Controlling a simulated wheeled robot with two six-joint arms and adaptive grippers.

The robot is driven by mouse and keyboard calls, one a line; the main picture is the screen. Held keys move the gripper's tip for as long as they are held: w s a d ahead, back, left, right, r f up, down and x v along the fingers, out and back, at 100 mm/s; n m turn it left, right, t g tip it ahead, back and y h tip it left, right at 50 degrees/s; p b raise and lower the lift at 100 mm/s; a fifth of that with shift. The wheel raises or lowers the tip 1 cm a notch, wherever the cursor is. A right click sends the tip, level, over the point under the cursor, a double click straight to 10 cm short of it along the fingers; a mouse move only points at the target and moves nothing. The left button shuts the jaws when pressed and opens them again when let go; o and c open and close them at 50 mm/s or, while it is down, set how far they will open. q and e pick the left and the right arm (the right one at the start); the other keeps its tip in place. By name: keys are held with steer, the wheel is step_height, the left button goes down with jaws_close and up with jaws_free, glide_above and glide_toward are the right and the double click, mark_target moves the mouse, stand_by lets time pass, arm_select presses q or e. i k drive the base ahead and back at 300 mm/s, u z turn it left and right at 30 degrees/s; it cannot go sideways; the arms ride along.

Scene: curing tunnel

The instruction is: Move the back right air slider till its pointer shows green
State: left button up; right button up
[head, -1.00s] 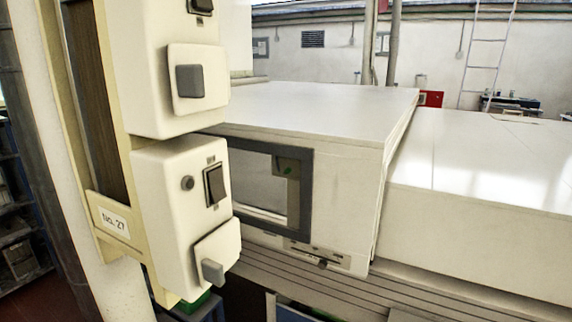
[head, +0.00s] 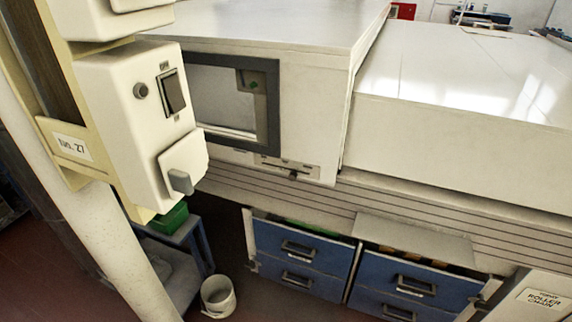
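A slider panel (head: 288,167) is on the white tunnel housing, under the dark-framed window. Its small dark knob (head: 293,176) sits near the middle of a short slot. I cannot tell whether this is the back right air slider. A small green spot (head: 253,85) shows at the upper right of the window (head: 222,98); I cannot make out a pointer there. Neither of my grippers is in view.
A cream switch box (head: 140,110) on a post labelled No. 27 stands in front at the left. Blue drawers (head: 300,245) with metal handles are below the tunnel. A white bucket (head: 217,297) stands on the floor. A white cover (head: 440,90) extends right.

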mark_target(292, 176)
steer(key=u, duration=0.4)
steer(key=k, duration=0.95)
steer(key=u, duration=0.95)
steer(key=i, duration=1.55)
steer(key=z, duration=0.8)
